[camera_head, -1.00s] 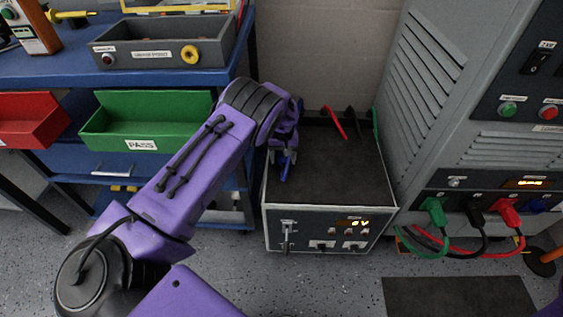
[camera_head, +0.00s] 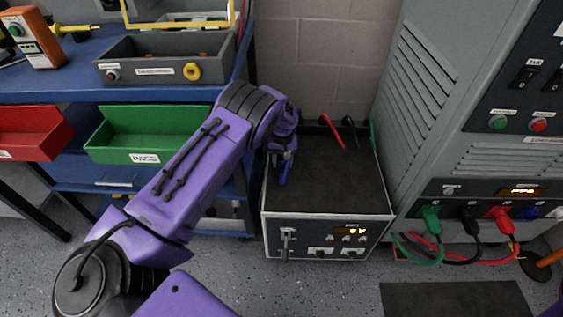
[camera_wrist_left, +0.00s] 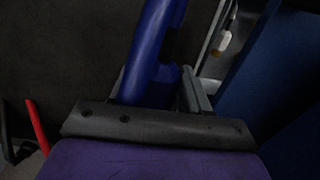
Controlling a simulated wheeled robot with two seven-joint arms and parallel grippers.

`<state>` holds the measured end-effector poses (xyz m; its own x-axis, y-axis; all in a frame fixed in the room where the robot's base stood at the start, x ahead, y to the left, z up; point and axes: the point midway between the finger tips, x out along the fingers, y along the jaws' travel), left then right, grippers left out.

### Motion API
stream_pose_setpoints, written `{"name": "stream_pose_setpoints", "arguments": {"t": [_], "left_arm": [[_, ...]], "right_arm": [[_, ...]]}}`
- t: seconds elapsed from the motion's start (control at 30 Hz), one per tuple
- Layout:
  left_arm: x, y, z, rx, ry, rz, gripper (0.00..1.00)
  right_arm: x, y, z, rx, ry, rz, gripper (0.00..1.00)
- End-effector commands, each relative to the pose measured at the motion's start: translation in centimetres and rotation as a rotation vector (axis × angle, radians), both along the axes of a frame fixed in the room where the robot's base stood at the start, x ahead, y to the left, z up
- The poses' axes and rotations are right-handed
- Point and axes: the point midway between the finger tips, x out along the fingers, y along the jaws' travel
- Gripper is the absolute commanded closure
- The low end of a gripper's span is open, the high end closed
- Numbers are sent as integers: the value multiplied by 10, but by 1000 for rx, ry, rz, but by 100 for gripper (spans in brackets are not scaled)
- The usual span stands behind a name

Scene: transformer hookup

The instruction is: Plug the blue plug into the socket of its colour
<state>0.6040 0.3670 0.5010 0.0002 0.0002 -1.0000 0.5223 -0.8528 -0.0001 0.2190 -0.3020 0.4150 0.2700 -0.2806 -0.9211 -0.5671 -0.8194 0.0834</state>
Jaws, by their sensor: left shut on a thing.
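My left gripper (camera_head: 281,160) is shut on a blue plug (camera_head: 284,173), above the dark top of the grey transformer box (camera_head: 345,190). In the left wrist view the blue plug (camera_wrist_left: 150,50) stands between the gripper's fingers (camera_wrist_left: 155,95). A small blue socket (camera_head: 531,213) shows on the lower panel of the tall grey cabinet at the right, beside the seated red plug (camera_head: 499,215). The held plug is well to the left of it. My right gripper is not in view.
A green plug (camera_head: 431,214) and a black plug (camera_head: 468,213) also sit in the cabinet panel, their cables hanging in front. Red, black and green cables rise behind the box. A blue workbench (camera_head: 50,85) with a green bin (camera_head: 150,140) stands left. A dark mat (camera_head: 455,300) lies on the floor.

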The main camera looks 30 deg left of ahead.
Motion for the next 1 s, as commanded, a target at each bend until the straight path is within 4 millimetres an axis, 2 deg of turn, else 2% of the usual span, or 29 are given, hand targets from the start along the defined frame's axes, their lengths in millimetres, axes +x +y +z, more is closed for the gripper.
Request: {"name": "stream_pose_setpoints", "arguments": {"t": [0.03, 0.23, 0.53, 0.63, 0.77, 0.93, 0.97, 1.0], "left_arm": [[0, 0, 10, 0, -1, 1, 85], [0, 0, 29, 0, -1, 2, 86], [0, 0, 28, -1, -1, 0, 86], [2, -9, 37, -1, -2, -18, 86], [5, -44, 75, 0, -7, -101, 86], [-6, -109, 148, 1, -7, -293, 86], [-10, -119, 160, 2, -7, -330, 86], [-17, -131, 175, 2, -6, -378, 86]], "right_arm": [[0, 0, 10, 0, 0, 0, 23], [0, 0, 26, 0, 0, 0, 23], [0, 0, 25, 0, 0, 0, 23], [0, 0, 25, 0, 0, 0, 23], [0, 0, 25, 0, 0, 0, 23], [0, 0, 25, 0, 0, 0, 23], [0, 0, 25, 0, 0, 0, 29], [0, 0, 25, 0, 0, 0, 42]]}}
